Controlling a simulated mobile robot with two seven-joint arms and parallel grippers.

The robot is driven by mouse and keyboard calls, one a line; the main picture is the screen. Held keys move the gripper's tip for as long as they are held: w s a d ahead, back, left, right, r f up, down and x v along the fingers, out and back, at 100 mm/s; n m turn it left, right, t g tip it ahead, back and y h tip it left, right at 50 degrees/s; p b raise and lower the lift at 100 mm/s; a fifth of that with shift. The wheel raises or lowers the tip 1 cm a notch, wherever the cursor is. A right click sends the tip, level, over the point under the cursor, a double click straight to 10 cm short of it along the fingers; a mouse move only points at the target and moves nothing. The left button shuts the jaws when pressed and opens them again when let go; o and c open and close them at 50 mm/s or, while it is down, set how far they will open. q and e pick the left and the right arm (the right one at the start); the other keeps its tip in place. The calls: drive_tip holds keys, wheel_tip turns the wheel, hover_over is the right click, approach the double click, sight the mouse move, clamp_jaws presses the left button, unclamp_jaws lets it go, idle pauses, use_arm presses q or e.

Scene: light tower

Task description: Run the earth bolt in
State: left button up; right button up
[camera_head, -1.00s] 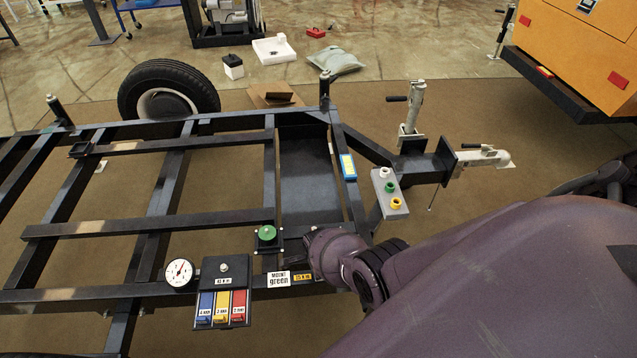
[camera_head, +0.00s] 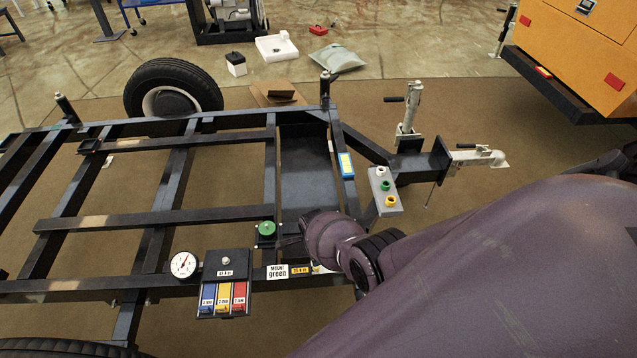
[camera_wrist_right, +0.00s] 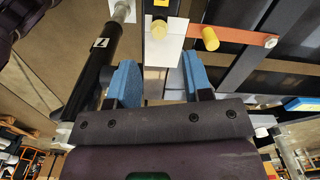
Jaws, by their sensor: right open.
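In the right wrist view, a yellow bolt-like knob (camera_wrist_right: 210,38) stands on an orange strip (camera_wrist_right: 245,36). Another yellow round head (camera_wrist_right: 159,28) sits on a white plate (camera_wrist_right: 165,50). I cannot tell for certain which is the earth bolt. My right gripper (camera_wrist_right: 160,80) is open, with its blue fingers apart and nothing between them. The yellow heads are beyond the fingertips, the one on the strip to the right. My left gripper is not in view.
The black trailer frame (camera_head: 160,215) carries a dial gauge (camera_head: 184,265), a box with blue, yellow and red switches (camera_head: 225,297) and a green knob (camera_head: 266,229). A grey plate with white, green and yellow knobs (camera_head: 390,206) is at right. In the wrist view, a black cylinder (camera_wrist_right: 96,70) is left of the fingers.

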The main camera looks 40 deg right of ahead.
drive_tip(key=shift+r+p, duration=1.05)
drive_tip(key=shift+r, duration=1.15)
